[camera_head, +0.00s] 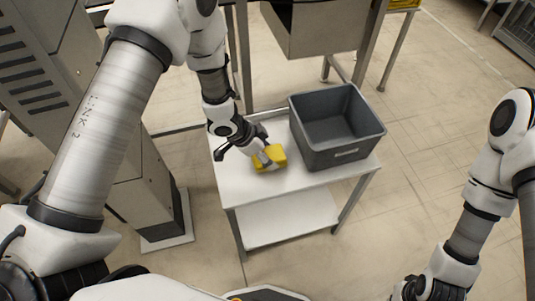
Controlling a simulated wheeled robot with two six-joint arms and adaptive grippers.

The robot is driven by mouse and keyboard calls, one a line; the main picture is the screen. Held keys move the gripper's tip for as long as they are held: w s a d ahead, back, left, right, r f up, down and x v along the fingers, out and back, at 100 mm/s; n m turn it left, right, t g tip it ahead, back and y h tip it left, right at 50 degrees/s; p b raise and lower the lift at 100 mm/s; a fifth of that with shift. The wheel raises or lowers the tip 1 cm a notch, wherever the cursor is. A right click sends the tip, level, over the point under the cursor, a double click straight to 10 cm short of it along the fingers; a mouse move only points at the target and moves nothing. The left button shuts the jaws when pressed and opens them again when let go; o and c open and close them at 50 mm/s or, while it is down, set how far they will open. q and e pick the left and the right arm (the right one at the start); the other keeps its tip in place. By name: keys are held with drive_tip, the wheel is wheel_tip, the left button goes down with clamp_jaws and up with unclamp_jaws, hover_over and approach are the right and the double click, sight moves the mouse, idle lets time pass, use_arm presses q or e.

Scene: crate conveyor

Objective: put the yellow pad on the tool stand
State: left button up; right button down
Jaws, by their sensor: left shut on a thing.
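The yellow pad (276,153) is at the left part of the white top of a small two-level stand (235,186), which looks like the tool stand. My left gripper (262,157) reaches down from above and is shut on the pad, with a finger across its face. I cannot tell whether the pad touches the stand top or is held just above it. My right gripper (425,290) is at the bottom right edge, away from the stand and partly cut off. Its fingers are not clear.
An empty-looking dark grey crate (345,155) takes up the right part of the stand top. A lower white shelf (285,218) is bare. A grey machine cabinet (150,185) stands to the left, and a metal frame is behind.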

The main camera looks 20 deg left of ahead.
use_arm(q)
drive_tip(key=shift+f, duration=0.25)
drive_tip(key=shift+c, duration=0.9)
drive_tip(key=o, duration=1.2)
drive_tip(key=p+v, duration=0.2)
drive_tip(key=v, duration=1)
drive_tip(key=shift+p, duration=0.35)
